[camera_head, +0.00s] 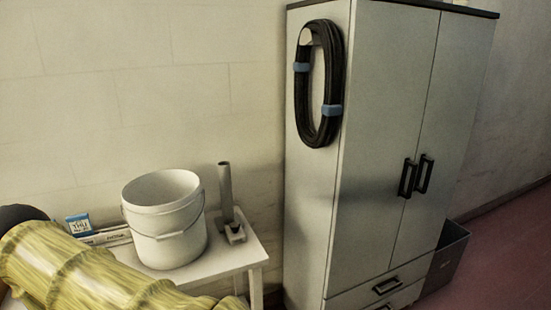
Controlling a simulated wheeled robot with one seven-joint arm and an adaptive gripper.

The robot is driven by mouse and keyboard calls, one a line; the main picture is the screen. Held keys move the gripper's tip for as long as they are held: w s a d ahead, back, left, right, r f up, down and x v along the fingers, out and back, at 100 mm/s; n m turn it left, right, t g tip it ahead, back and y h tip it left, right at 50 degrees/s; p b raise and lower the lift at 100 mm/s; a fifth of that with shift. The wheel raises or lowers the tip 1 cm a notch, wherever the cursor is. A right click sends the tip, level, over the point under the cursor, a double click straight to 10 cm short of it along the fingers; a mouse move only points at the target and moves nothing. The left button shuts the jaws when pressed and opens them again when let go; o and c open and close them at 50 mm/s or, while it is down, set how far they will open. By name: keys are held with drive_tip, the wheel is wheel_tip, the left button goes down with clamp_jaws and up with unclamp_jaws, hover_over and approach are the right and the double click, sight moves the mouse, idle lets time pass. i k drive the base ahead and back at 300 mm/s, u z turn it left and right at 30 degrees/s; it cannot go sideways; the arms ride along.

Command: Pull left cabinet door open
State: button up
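A tall pale grey cabinet (312,210) with a dark top stands right of the middle. Its left door (383,130) and right door (447,120) both look shut. The left door's dark handle (407,178) is near the seam, beside the right door's handle (426,174). Drawers with dark handles (385,286) are below the doors. My gripper is not in view, and nothing is seen touching the door.
A black coiled hose (332,120) hangs on the cabinet's left side. A white table (245,253) at left holds a white bucket (165,222), a grey tube (227,190) and small boxes (80,224). A yellow ribbed cover (75,270) fills the lower left. A dark bin (446,262) stands at right on reddish floor.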

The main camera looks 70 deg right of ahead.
sight(391, 47)
drive_tip(key=z, duration=2.7)
drive_tip(key=i, duration=0.85)
drive_tip(key=z, duration=0.15)
